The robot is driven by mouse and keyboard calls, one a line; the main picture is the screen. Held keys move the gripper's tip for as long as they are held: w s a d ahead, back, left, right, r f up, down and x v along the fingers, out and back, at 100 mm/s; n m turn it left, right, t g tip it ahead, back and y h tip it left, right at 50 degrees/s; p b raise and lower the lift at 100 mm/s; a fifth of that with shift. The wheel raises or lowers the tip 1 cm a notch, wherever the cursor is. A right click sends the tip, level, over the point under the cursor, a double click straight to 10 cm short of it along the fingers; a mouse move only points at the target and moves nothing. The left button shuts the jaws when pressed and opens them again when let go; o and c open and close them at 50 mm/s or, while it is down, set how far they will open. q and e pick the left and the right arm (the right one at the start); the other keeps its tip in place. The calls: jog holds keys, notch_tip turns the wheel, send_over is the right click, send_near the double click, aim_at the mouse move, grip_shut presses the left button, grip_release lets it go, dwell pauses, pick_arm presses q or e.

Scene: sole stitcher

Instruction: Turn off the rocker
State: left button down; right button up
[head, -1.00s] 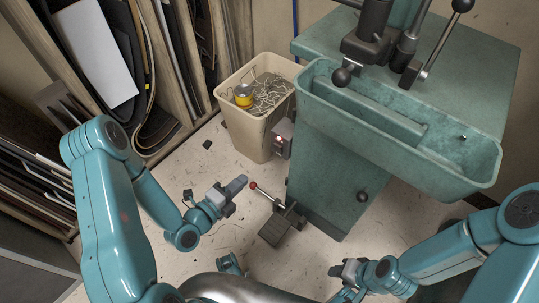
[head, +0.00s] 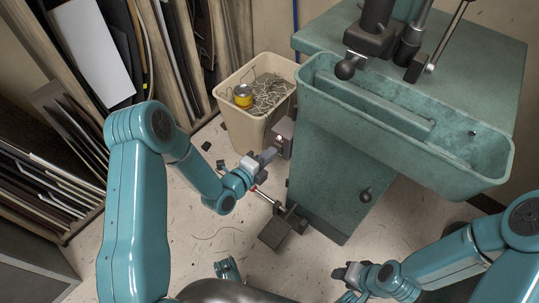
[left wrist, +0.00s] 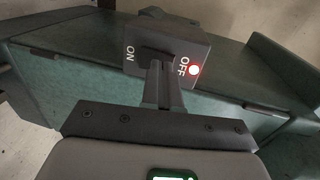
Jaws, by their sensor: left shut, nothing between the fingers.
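The grey switch box (head: 283,134) is on the left side of the green machine. In the left wrist view the closed fingers (left wrist: 158,70) point at the face between the labels and hide most of the rocker. I cannot tell whether they touch it. My right gripper (head: 345,272) is low at the right, away from the box.
A beige bin (head: 240,125) with a yellow can and wire stands just left of the box. The green machine (head: 335,180) has a trough along its front. Shelves of sheets line the left.

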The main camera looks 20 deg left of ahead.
pick_arm(q)
jog(key=shift+w+d, duration=0.1)
jog(key=shift+w, duration=0.15)
jog(key=shift+w+r, duration=0.15)
jog(key=shift+r, duration=0.1)
jog(key=shift+w+d+g+p, duration=0.1)
jog(key=shift+w+g+p, duration=0.1)
jog(key=shift+g+p, duration=0.2)
jog(key=shift+f, duration=0.15)
pick_arm(e)
jog(key=shift+s+r, duration=0.2)
pick_arm(q)
jog(key=shift+s, duration=0.2)
pick_arm(e)
jog(key=shift+s, duration=0.15)
